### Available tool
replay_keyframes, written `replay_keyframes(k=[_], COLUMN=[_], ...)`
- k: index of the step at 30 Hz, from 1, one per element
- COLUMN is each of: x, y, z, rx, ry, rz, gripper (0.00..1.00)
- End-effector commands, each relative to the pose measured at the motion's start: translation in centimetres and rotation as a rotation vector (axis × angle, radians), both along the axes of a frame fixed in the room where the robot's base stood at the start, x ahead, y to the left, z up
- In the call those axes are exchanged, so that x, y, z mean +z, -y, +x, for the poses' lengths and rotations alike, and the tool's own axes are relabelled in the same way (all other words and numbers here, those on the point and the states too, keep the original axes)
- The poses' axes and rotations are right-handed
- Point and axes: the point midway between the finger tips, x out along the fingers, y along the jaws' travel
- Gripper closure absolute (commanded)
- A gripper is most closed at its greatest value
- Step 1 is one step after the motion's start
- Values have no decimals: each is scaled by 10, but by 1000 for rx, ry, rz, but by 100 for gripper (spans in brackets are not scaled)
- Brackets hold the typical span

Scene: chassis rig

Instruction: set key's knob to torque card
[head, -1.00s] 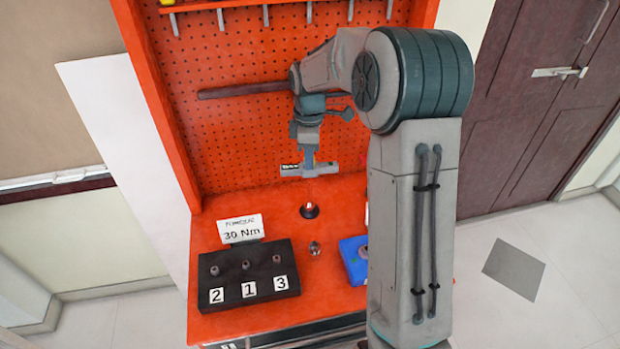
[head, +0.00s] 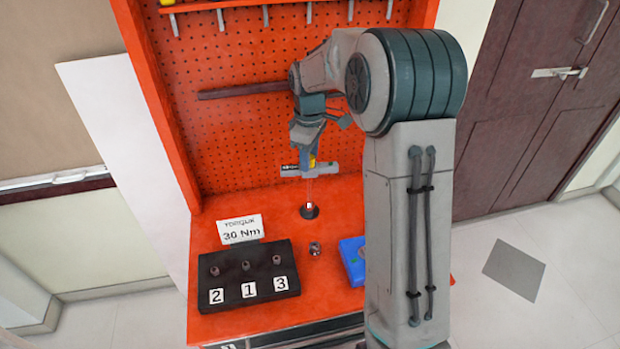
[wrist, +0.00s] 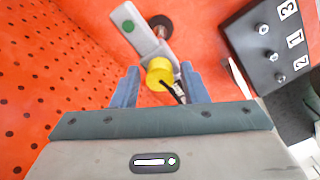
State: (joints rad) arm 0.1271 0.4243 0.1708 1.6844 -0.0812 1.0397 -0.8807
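The torque key stands upright on a dark round base (head: 309,211) on the orange bench, with a grey crossbar handle (head: 325,169) on top. In the wrist view the grey handle (wrist: 146,38) has a green dot, and its yellow knob (wrist: 159,74) faces me with a dark marking beside it. The knob setting cannot be read. My gripper (wrist: 158,77) is open, with a blue finger on each side of the knob and small gaps showing. In the head view the yellow knob (head: 312,161) shows just below my wrist. The white torque card (head: 240,228) reads 30 Nm.
A black block (head: 248,272) with several bolts, labelled 2, 1, 3, sits at the bench's front left. A small metal piece (head: 315,248) lies right of it. A blue tray (head: 353,262) is partly hidden by my arm. An orange pegboard (head: 235,130) rises behind.

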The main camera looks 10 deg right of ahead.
Motion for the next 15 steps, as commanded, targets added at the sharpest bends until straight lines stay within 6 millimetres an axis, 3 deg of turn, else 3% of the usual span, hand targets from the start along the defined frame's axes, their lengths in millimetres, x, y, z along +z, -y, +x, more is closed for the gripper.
replay_keyframes(k=[5,15], x=[4,32], y=[0,0], z=[0,0], rx=[0,0], ry=[0,1], rz=[0,0], gripper=[60,60])
